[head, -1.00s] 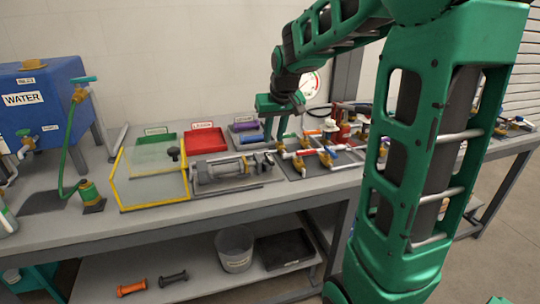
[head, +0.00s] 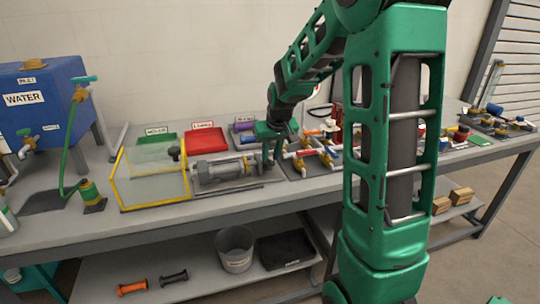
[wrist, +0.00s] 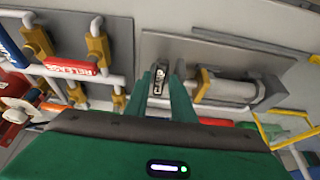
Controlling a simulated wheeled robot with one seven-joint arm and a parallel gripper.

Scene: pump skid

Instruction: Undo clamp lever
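The grey metal pump (head: 222,167) lies on its plate on the bench; it also shows in the wrist view (wrist: 232,92). A small grey metal piece, which looks like the clamp lever (wrist: 160,80), stands at its end. My gripper (head: 269,158) points down at the pump's right end. In the wrist view its two green fingers (wrist: 163,82) are apart, with the metal piece in line with the gap. I cannot tell whether they touch it. The lever is mostly hidden by my gripper in the head view.
A clear guard with yellow edges (head: 187,183) stands left of the pump. Red (head: 208,138) and green trays are behind it. White pipes with brass valves (head: 318,162) are close on the right. A red-handled valve (wrist: 72,68) is near the fingers.

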